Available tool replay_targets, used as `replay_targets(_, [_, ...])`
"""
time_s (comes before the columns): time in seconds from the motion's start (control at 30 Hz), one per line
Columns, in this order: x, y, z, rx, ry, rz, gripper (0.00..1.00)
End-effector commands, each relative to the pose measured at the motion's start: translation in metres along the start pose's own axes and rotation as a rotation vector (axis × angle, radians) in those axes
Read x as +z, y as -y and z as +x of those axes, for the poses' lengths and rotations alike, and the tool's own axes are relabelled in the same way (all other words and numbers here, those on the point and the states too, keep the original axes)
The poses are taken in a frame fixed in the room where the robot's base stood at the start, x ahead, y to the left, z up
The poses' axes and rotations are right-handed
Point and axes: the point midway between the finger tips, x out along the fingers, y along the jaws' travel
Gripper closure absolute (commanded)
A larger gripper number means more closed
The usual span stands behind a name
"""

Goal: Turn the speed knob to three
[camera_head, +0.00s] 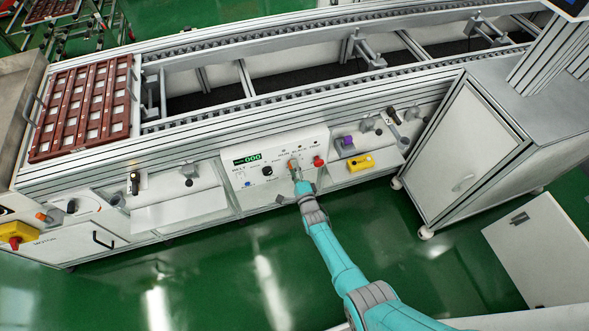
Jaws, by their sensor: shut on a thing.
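The white control panel (278,180) is on the front of the conveyor, with a green display (247,159) reading 000. A round black knob (267,171) is below and right of the display, clear of my gripper. My gripper (295,168) is at the panel, right of the black knob, and is shut on a small orange knob (293,162). The fingers hide most of that knob. Its pointer and scale are too small to read, and I cannot tell which of the two is the speed knob.
A red button (318,161) is close on the right of my gripper, and a blue button (248,184) is at lower left. A yellow box (361,162) is further right. A brown tray (85,108) is on the conveyor's left end. The green floor in front is clear.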

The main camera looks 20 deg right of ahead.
Motion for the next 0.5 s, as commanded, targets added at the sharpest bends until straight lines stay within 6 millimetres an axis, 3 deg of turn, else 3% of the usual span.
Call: replay_targets(0.5, [-0.0012,0.0000,0.0002,0.001,-0.002,0.092,0.96])
